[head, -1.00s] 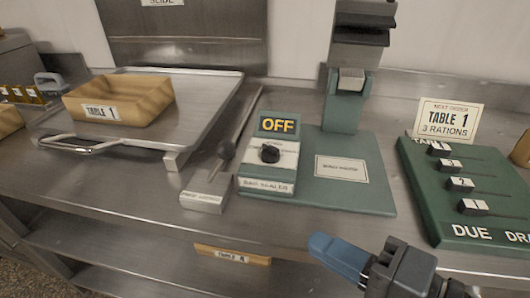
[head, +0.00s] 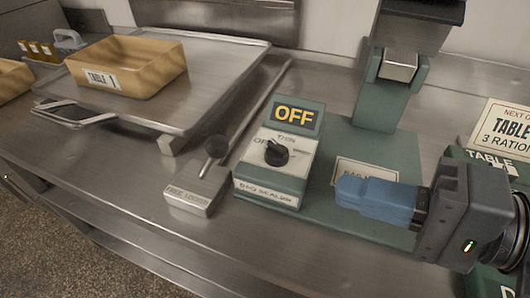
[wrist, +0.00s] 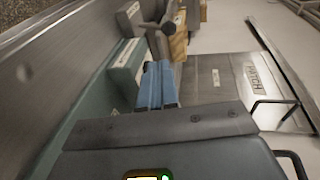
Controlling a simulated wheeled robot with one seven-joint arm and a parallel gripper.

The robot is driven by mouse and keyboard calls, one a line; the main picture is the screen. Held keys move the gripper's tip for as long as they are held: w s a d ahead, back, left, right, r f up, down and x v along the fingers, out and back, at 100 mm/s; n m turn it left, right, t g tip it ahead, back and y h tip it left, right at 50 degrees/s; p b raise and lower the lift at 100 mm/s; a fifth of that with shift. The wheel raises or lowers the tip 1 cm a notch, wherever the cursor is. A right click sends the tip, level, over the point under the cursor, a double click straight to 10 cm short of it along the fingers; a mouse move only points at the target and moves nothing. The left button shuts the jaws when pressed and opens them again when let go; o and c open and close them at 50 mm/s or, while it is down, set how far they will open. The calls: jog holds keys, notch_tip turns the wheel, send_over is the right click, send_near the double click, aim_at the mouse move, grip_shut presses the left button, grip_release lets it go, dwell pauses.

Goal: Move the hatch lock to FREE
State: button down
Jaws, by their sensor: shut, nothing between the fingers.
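The hatch lock is a small metal block (head: 196,192) on the counter, with a short rod ending in a dark ball knob (head: 216,147). Its front label seems to read FREE and LOCKED; the knob leans back and slightly right. I cannot tell which setting it is on. A metal hatch panel with a HATCH label (wrist: 258,82) shows in the wrist view. My gripper (head: 342,191) has blue fingers shut together, empty, above the green sealer base, right of the lock and apart from it. The fingers also show in the wrist view (wrist: 157,68).
The bag sealer's control box (head: 270,170), with an OFF sign and black dial (head: 276,153), stands between the lock and my gripper. A green upright (head: 392,95) rises behind. A wooden TABLE 1 tray (head: 130,68) sits on a metal platform (head: 225,62) at left.

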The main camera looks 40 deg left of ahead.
aim_at(227, 152)
jog(key=x, duration=0.9)
jog(key=r+p+x, duration=0.1)
jog(key=x, duration=0.3)
jog(key=shift+s+a, duration=0.1)
jog(key=shift+a, duration=0.45)
jog(key=shift+r, duration=0.15)
